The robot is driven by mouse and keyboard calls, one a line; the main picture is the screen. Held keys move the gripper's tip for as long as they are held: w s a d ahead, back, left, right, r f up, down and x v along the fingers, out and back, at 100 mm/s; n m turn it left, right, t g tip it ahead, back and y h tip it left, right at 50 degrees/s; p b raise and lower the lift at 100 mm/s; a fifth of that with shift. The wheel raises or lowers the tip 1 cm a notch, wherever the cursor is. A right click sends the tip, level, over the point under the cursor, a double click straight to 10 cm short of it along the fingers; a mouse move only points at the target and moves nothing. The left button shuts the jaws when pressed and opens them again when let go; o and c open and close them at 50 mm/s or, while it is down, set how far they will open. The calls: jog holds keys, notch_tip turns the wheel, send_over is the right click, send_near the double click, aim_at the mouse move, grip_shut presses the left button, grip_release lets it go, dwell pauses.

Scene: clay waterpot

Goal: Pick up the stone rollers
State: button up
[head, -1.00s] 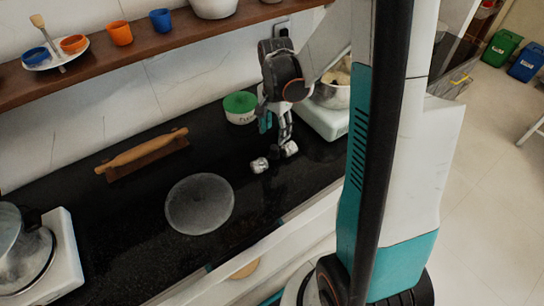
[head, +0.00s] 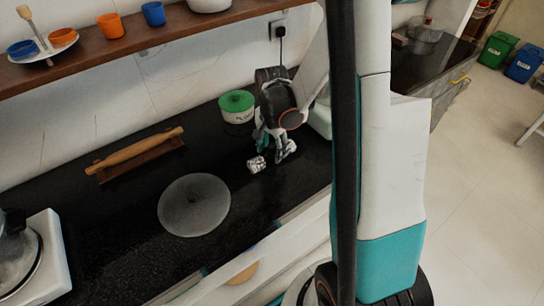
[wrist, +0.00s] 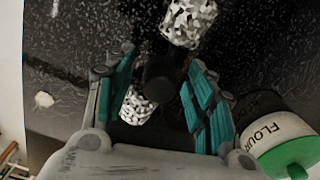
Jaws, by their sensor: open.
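The stone rollers show as two speckled white-and-dark pieces, one at the near left (head: 257,164) and one at the right (head: 288,147), on the black counter. In the wrist view one speckled piece (wrist: 188,22) lies beyond the fingertips and the other (wrist: 138,105) lies between the fingers. A dark round part (wrist: 160,78) sits between them; I cannot tell how it joins them. My gripper (head: 271,146) points down over the rollers. In the wrist view my gripper (wrist: 160,68) is open, with its teal-padded fingers on either side of the dark part.
A flour tin (head: 238,113) with a green lid stands close behind my gripper, and at the right in the wrist view (wrist: 278,140). A round grey stone board (head: 194,205) lies left. A wooden rolling pin (head: 135,150) rests on its stand. A shelf (head: 130,45) runs above.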

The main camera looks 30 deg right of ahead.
grip_shut()
jog(key=shift+r, duration=0.15)
